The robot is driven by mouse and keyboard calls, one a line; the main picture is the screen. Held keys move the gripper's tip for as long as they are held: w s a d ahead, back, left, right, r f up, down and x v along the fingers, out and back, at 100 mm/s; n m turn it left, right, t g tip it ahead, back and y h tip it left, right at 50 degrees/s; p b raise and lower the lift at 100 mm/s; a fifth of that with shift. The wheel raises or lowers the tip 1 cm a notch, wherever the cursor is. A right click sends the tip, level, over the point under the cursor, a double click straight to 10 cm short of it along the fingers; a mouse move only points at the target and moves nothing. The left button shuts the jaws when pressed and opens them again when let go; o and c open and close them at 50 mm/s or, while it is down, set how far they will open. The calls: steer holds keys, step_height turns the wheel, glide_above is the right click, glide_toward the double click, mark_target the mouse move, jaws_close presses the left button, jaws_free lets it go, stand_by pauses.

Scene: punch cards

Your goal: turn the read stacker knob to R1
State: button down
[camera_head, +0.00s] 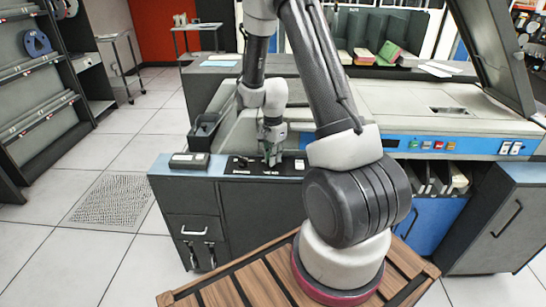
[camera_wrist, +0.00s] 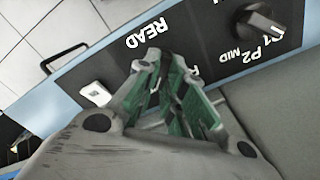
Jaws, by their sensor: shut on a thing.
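In the wrist view my gripper (camera_wrist: 165,62) has its green-padded fingers down at the black panel, just beside the white word READ (camera_wrist: 146,33). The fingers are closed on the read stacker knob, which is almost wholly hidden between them. Its pointer cannot be seen. Part of one white letter shows next to the fingers; the other position labels are covered. In the head view my gripper (camera_head: 271,157) points down onto the black control strip (camera_head: 237,173) on top of the dark cabinet.
A second black knob (camera_wrist: 262,22) with labels P1, P2 and MID stands to the right in the wrist view. A white switch (camera_wrist: 96,93) lies left of my gripper. A dark box (camera_head: 189,160) sits at the cabinet's left end. The blue-fronted machine (camera_head: 440,143) stands to the right.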

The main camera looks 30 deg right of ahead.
steer(key=shift+n, duration=0.3)
steer(key=n, duration=0.3)
steer(key=shift+w+n, duration=0.15)
steer(key=shift+n, duration=0.25)
steer(key=n, duration=0.4)
steer(key=shift+a+n, duration=0.15)
steer(key=shift+n, duration=0.15)
steer(key=n, duration=0.4)
steer(key=shift+w+a, duration=0.1)
steer(key=shift+n, duration=2.2)
steer(key=c, duration=1.5)
jaws_free()
